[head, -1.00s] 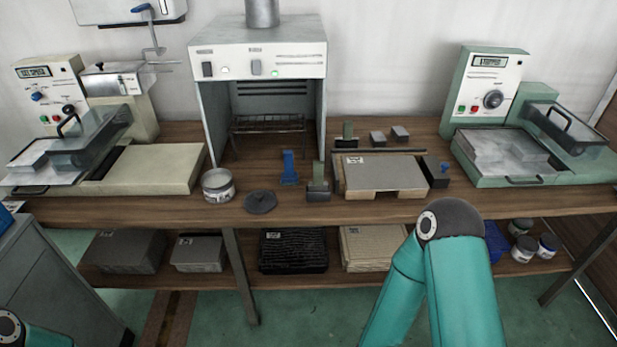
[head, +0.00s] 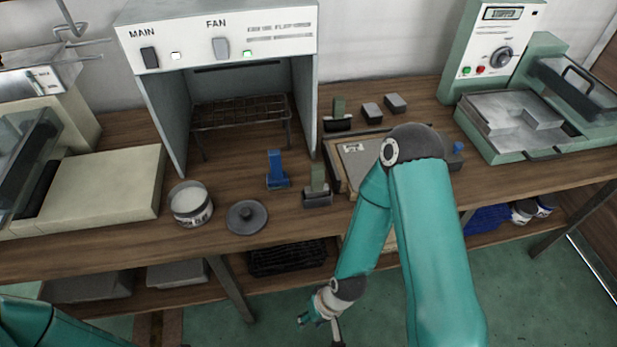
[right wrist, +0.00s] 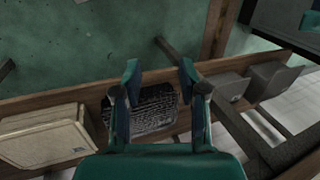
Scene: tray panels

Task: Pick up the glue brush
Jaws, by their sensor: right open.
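Small upright-handled tools stand on the wooden bench in the head view: a blue-handled one (head: 276,168) and a green-handled one with a dark grey base (head: 317,190). Another green-handled one (head: 338,112) stands farther back. I cannot tell for certain which is the glue brush. An open white pot (head: 190,205) and its dark round lid (head: 247,217) are left of them. My right gripper (head: 320,322) hangs low in front of the bench, well apart from these tools. Its fingers are spread and empty in the right wrist view (right wrist: 159,72). My left gripper is out of view.
A fume cabinet (head: 215,45) with a wire rack stands behind the tools. A board in a frame (head: 358,160) lies to their right, partly hidden by my right arm. A green machine (head: 520,125) stands far right. The lower shelf holds a black crate (right wrist: 145,110).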

